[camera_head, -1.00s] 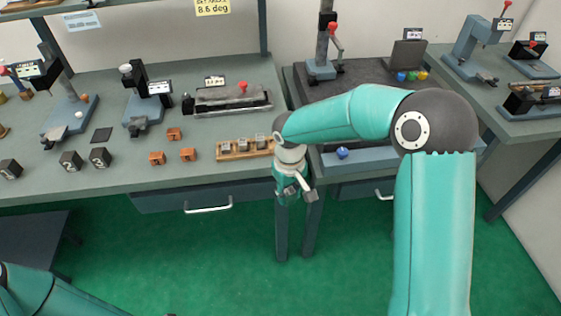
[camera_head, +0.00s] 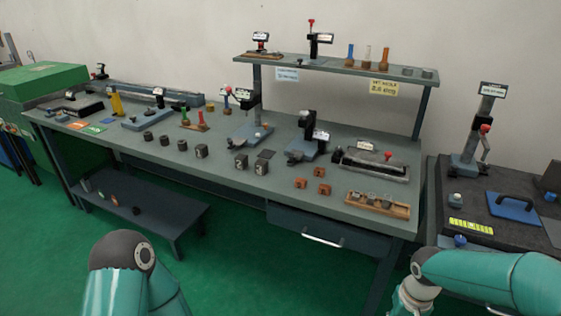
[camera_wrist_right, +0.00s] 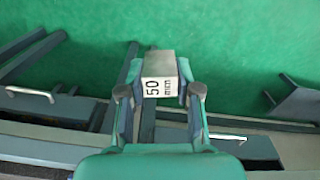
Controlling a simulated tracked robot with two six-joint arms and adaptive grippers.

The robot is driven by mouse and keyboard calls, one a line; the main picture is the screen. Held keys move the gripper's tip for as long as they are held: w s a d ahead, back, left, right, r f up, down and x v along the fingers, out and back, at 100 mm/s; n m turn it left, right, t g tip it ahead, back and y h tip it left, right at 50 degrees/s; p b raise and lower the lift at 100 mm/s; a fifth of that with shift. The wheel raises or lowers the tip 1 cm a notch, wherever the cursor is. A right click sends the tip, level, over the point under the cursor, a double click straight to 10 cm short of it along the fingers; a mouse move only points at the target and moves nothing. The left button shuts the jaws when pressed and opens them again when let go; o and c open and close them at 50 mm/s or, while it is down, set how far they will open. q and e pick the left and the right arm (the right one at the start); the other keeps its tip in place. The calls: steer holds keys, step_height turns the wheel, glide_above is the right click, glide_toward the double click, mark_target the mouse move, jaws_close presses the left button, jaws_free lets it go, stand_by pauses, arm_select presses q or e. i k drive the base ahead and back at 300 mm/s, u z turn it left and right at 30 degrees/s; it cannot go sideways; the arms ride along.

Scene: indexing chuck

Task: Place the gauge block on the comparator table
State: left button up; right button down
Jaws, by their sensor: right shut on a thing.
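The gauge block (camera_wrist_right: 160,67), a grey metal block marked 50 mm, is clamped between the fingers of my right gripper (camera_wrist_right: 160,76) in the right wrist view. It is held in the air, with green floor behind it. In the head view my right arm is at the lower right, and its gripper is cut off by the lower edge. A stand with a column and red knob (camera_head: 474,145) at the right and a smaller stand on a blue base (camera_head: 249,133) are possible comparators. Their labels are too small to read. My left gripper is outside the views.
The long workbench (camera_head: 335,208) holds dark cubes, orange blocks (camera_head: 300,183) and a wooden rack (camera_head: 377,205). Bench drawers show below the block in the wrist view.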

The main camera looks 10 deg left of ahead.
mark_target(237, 140)
steer(key=u, duration=0.2)
steer(key=i, duration=0.45)
steer(key=u, duration=0.7)
steer(key=i, duration=0.65)
steer(key=u, duration=0.3)
